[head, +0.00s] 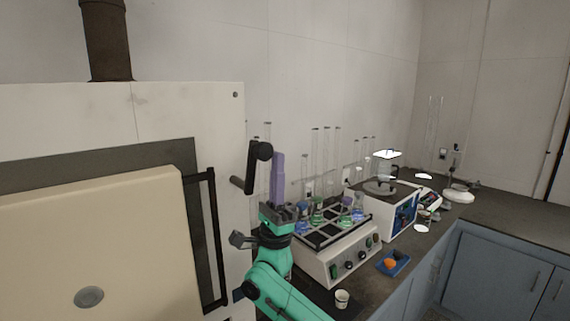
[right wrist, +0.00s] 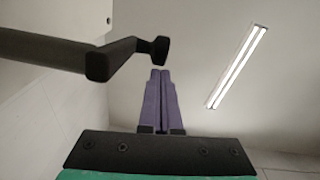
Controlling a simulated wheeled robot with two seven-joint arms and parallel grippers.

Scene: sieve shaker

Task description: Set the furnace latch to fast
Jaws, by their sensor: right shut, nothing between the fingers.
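The furnace (head: 190,110) is a large pale cabinet on the left of the head view, with a cream door (head: 90,240) and a black vertical door handle. Its latch (head: 257,160) is a black crank-like lever on the right side. The latch also shows in the right wrist view (right wrist: 100,60), as a dark bar with a bent end. My right gripper (head: 278,160) points upward just right of the latch, its purple fingers shut and empty. In the right wrist view its fingertips (right wrist: 160,75) are just below the latch's far end; contact is unclear. My left gripper is out of view.
A white shaker (head: 338,262) with coloured flasks stands right of my right arm. Tall glass tubes stand behind it.

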